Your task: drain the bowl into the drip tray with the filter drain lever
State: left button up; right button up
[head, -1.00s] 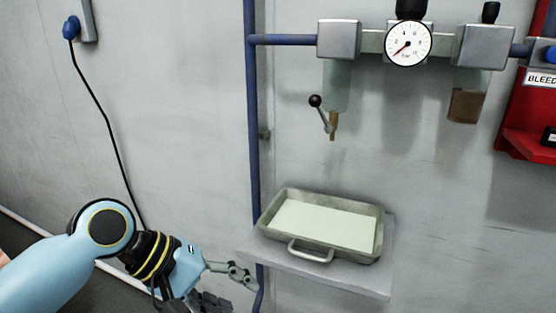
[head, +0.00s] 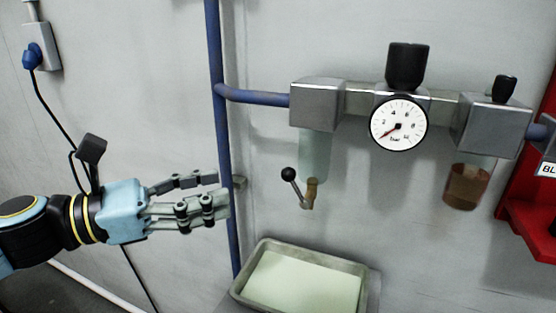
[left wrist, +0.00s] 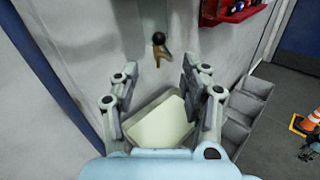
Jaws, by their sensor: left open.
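The filter bowl (head: 315,155) hangs under the left grey block of the wall unit, pale and translucent. A brass drain (head: 312,190) sits at its bottom, with a drain lever (head: 289,175) ending in a black ball knob, tilted up to the left. The lever's black knob also shows in the left wrist view (left wrist: 158,38). The drip tray (head: 245,302), grey with a pale inside, stands on a shelf below the drain. My left gripper (head: 222,192) is open and empty, left of the lever by the blue pipe. In the left wrist view its fingers (left wrist: 155,92) frame the tray. My right gripper is not visible.
A vertical blue pipe (head: 222,120) runs between my left gripper and the lever. A pressure gauge (head: 398,123) and a second bowl with brown liquid (head: 467,187) are to the right. A red rack (head: 530,225) is at the far right.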

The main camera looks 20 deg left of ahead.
aim_at(296, 189)
pick_arm(q)
jog(key=p+x, duration=0.3)
jog(key=x, duration=0.7)
jog(key=shift+w+d, duration=0.15)
jog(key=shift+f, duration=0.15)
grip_shut()
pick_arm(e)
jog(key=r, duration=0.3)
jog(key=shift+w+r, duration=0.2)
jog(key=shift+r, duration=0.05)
